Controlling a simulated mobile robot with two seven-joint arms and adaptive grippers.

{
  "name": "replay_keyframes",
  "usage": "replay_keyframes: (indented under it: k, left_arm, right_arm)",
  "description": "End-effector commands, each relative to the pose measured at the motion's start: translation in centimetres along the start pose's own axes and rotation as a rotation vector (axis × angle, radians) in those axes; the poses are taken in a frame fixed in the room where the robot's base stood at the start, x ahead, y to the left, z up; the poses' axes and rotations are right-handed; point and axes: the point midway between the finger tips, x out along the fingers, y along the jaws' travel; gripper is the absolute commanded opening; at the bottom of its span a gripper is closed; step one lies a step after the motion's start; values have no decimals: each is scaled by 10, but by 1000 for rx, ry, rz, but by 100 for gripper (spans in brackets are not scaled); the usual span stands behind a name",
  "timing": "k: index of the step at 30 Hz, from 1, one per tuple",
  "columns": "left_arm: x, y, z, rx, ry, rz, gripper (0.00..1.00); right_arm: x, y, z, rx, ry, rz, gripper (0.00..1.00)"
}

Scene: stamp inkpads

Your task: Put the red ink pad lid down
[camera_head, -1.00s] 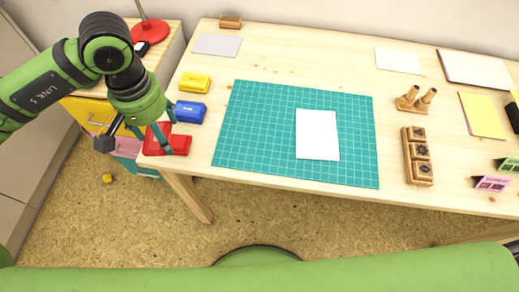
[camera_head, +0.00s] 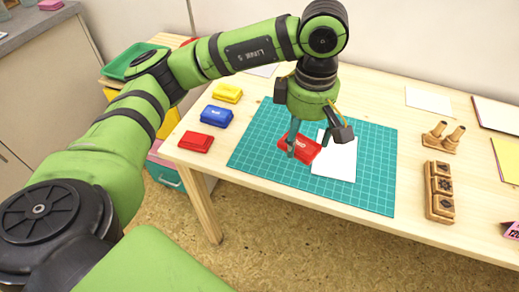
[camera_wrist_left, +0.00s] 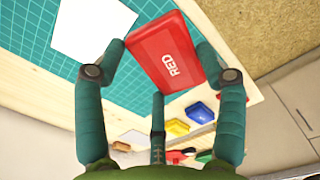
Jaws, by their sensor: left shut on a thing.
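My left gripper (camera_head: 296,150) is shut on the red ink pad lid (camera_head: 308,150), a flat red box-like piece. In the left wrist view the lid (camera_wrist_left: 165,55) is tilted between my fingers, with "RED" in white letters. In the head view I hold it over the green cutting mat (camera_head: 255,150), overlapping the left edge of the white paper (camera_head: 340,162). I cannot tell how high it is. The red ink pad (camera_head: 195,142) stands on the table left of the mat. My right gripper is not in view.
The blue ink pad (camera_head: 216,116) and yellow ink pad (camera_head: 228,92) stand behind the red one. A wooden stamp holder (camera_head: 440,190) and wooden handles (camera_head: 443,137) stand right of the mat. The mat's front part is clear.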

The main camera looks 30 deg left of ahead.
Motion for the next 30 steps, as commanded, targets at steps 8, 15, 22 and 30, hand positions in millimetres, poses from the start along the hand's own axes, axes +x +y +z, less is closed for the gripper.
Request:
replay_keyframes:
  k: [8,15,22,30]
  left_arm:
    - [-2,5,3,-310,-1,-2,54]
    - [21,3,-38,-339,2,-7,54]
    - [51,0,-88,-335,2,-6,54]
    - [69,0,-112,-327,0,-4,54]
  right_arm:
    - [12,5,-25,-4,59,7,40]
    - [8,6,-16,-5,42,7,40]
    - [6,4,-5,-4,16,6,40]
    - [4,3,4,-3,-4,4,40]
